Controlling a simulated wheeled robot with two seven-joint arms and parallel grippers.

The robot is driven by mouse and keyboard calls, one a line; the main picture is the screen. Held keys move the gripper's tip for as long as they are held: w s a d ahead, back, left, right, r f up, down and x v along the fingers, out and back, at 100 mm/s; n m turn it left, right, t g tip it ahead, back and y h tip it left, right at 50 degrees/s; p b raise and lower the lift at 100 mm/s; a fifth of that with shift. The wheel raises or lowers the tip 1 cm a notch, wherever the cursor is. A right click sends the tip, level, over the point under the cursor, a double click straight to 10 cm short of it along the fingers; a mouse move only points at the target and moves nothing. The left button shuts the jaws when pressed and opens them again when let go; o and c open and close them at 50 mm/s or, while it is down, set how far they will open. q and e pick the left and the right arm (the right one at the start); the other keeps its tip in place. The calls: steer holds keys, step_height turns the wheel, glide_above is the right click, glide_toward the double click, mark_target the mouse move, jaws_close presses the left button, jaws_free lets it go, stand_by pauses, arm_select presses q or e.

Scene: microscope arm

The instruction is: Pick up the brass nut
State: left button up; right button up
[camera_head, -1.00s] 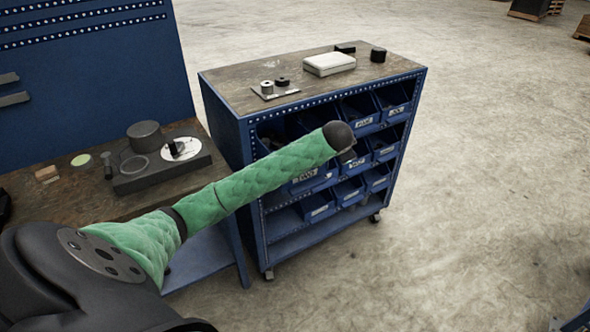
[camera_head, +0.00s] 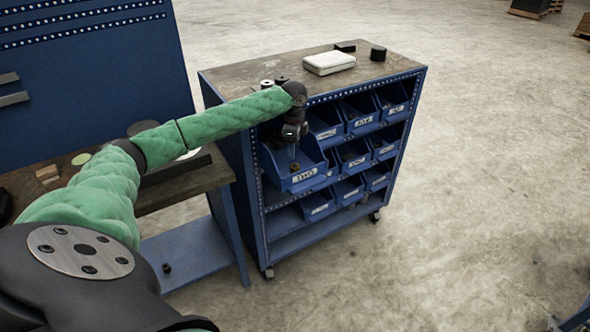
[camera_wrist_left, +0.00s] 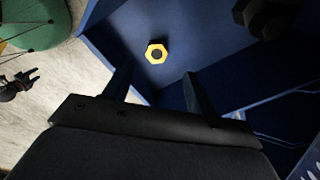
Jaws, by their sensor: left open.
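The brass nut (camera_wrist_left: 156,53) is a yellow hexagonal nut with a dark hole, lying in a blue bin (camera_wrist_left: 211,48) in the left wrist view. In the head view the nut (camera_head: 295,166) is a tiny brassy spot in the upper left bin (camera_head: 304,180), which juts out of the cabinet. My left gripper (camera_head: 293,152) points down into this bin. In the wrist view its two fingers (camera_wrist_left: 155,88) are apart with nothing between them, and the nut shows beyond the tips. I cannot tell the exact gap.
The blue cabinet (camera_head: 249,190) holds several other labelled bins. The bin's side walls stand close around my fingers. A dark object (camera_wrist_left: 262,17) shows near the nut. A white box (camera_head: 329,63) and small dark parts stand on the cabinet top. A workbench (camera_head: 187,185) is at left.

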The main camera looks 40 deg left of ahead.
mark_target(294, 165)
arm_select(q)
steer(key=shift+s+d+m, duration=0.1)
steer(key=shift+s+m, duration=0.3)
steer(key=shift+m, duration=0.4)
steer(key=shift+f+m, duration=0.2)
steer(key=shift+m, duration=0.1)
step_height(294, 165, down, 2)
steer(key=shift+w+f+p, duration=0.1)
steer(key=shift+p, duration=0.4)
steer(key=f+p, duration=0.2)
steer(key=f, duration=0.2)
steer(key=shift+w, duration=0.2)
steer(key=shift+f, duration=0.65)
arm_select(e)
step_height(294, 165, down, 9)
steer(key=s+d, duration=0.1)
steer(key=d, duration=0.1)
steer(key=shift+s+r+t, duration=0.15)
steer(key=shift+t, duration=0.25)
arm_select(q)
steer(key=shift+c, duration=0.3)
steer(key=c, duration=1.1)
